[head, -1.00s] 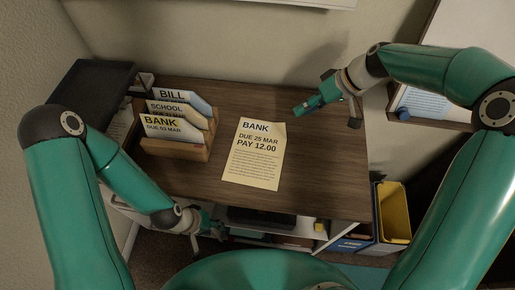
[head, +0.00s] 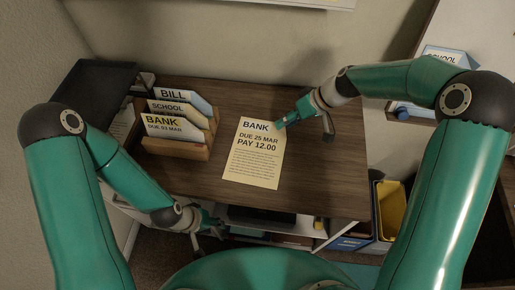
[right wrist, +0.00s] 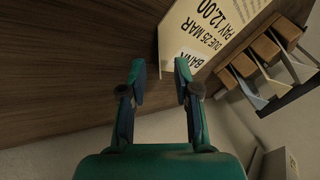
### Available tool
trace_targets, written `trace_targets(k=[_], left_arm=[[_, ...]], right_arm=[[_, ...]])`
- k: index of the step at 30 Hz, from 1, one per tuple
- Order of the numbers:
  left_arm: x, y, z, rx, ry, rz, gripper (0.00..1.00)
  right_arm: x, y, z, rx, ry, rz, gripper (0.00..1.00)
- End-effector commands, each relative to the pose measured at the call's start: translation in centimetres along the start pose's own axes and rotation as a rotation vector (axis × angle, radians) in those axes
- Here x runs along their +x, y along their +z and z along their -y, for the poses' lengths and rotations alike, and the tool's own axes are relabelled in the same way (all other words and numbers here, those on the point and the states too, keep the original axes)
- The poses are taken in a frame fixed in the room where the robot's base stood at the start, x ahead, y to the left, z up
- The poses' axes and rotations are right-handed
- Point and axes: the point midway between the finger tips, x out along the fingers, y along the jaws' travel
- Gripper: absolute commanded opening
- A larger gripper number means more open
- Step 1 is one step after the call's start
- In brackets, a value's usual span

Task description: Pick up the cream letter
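The cream letter (head: 255,165) lies on the brown desk, printed "BANK, DUE 25 MAR, PAY 12.00". In the right wrist view the letter (right wrist: 208,32) shows upside down, its top corner reaching between the fingertips. My right gripper (head: 281,123) is at the letter's top right corner in the head view. Its two fingers (right wrist: 162,82) stand apart with nothing gripped, the right one overlapping the letter in that view. I cannot tell whether it touches the paper. My left gripper (head: 216,226) hangs low in front of the desk's front edge, its fingers too small to judge.
A wooden letter rack (head: 178,151) left of the letter holds several envelopes, with "BANK DUE 03 MAR" (head: 162,128) in front. A black tray (head: 93,86) is at the far left. Blue and yellow folders (head: 391,208) stand below the right side. The desk right of the letter is clear.

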Motion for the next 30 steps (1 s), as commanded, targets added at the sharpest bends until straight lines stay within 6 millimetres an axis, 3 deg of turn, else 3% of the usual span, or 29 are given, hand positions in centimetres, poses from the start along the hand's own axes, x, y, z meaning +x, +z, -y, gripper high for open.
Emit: trace_targets(k=[1, 5, 20, 30], left_arm=[[0.0, 0.0, 0.0, 0.0, 0.0, 0.0, 0.4], [0.0, 0.0, 0.0, 0.0, 0.0, 0.0, 0.4], [0.0, 0.0, 0.0, 0.0, 0.0, 0.0, 0.4], [0.1, 0.0, 0.0, 0.0, 0.0, 0.0, 0.4]], right_arm=[[0.0, 0.0, 0.0, 0.0, 0.0, 0.0, 0.21], [0.0, 0.0, 0.0, 0.0, 0.0, 0.0, 0.0], [-0.6, -0.3, 0.3, -0.003, 0.0, -0.001, 0.0], [-5.4, -2.4, 3.1, -0.004, 0.001, -0.003, 0.0]])
